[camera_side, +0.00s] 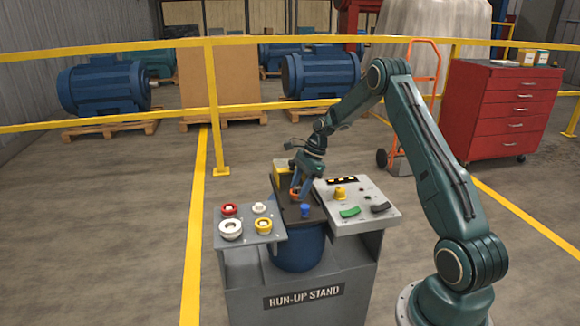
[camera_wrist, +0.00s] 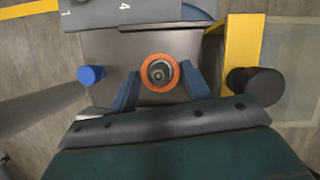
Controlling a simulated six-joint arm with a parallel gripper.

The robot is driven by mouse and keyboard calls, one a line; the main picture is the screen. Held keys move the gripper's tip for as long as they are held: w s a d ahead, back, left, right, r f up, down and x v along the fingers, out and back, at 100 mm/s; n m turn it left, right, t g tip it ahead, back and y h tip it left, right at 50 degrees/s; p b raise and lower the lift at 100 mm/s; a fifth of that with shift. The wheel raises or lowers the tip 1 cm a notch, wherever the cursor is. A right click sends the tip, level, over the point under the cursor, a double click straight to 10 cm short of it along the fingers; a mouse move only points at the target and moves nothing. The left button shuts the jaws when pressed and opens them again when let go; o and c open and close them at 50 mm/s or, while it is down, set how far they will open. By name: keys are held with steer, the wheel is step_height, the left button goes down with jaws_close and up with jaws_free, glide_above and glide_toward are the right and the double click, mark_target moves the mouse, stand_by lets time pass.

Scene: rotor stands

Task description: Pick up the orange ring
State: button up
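The orange ring (camera_wrist: 147,82) sits around a grey, dark-centred post (camera_wrist: 160,72) on a dark plate, seen from above in the wrist view. In the side view a small part of the orange ring (camera_side: 295,192) shows low by the fingers. My gripper (camera_wrist: 160,70) is open, with one blue finger on each side of the ring. A gap shows between each finger and the ring. In the side view my gripper (camera_side: 301,188) points down over the plate. I cannot tell how high the fingertips are relative to the ring.
A blue knob (camera_wrist: 91,74) stands left of the ring. A yellow bracket (camera_wrist: 238,45) and a black cylinder (camera_wrist: 257,86) stand close on the right. A grey left panel (camera_side: 268,239) carries red, white and yellow rings. A right panel (camera_side: 365,222) carries a yellow knob and switches.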

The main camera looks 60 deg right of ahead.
steer(key=c, duration=0.6)
steer(key=shift+r, duration=5.05)
steer(key=shift+w, duration=0.1)
steer(key=shift+m, duration=0.6)
steer(key=w+a, duration=0.2)
steer(key=a, duration=0.1)
steer(key=w+a+f, duration=0.1)
steer(key=w+a, duration=0.1)
steer(key=a, duration=0.2)
steer(key=w+a, duration=0.3)
steer(key=shift+w+a+f, duration=0.1)
steer(key=shift+a+f, duration=0.05)
steer(key=shift+f, duration=0.1)
